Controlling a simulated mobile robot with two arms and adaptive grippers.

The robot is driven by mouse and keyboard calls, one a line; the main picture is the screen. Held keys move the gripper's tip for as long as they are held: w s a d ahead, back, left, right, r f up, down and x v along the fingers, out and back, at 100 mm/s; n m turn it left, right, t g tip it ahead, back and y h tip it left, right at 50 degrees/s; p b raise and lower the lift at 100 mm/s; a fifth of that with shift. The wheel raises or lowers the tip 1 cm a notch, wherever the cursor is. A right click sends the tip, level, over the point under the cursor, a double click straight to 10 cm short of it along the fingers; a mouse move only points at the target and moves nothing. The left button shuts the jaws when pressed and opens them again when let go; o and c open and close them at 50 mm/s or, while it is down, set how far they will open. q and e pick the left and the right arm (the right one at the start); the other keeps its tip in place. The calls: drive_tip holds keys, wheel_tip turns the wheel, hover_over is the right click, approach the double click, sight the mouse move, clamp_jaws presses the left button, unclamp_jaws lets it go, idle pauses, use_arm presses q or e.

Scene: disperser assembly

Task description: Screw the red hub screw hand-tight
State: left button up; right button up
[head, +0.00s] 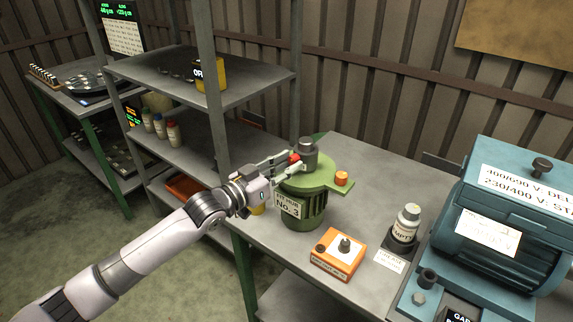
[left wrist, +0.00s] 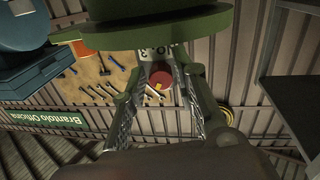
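The red hub screw (head: 295,158) sits near the top of the green hub marked No. 3 (head: 300,208), beside a dark grey cylinder (head: 308,150). My left gripper (head: 288,163) reaches in from the left, one finger on each side of the screw. In the left wrist view, the red screw (left wrist: 161,79), with a yellow mark, shows between the two fingers (left wrist: 162,85). The fingers look apart, with a gap beside the screw; exact contact at the tips is unclear. The green hub (left wrist: 150,28) fills the top of that view. My right gripper is in neither view.
An orange block with a black knob (head: 338,252), a labelled bottle (head: 406,222) and a large blue motor (head: 505,215) stand right of the hub on the grey bench. A grey shelf unit (head: 255,83) rises behind the arm. An orange knob (head: 341,178) sits on the hub's flange.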

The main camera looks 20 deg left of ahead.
use_arm(q)
drive_tip(key=shift+o, duration=1.3)
drive_tip(key=shift+r, duration=0.15)
drive_tip(key=shift+s, duration=0.1)
drive_tip(key=v, duration=1.2)
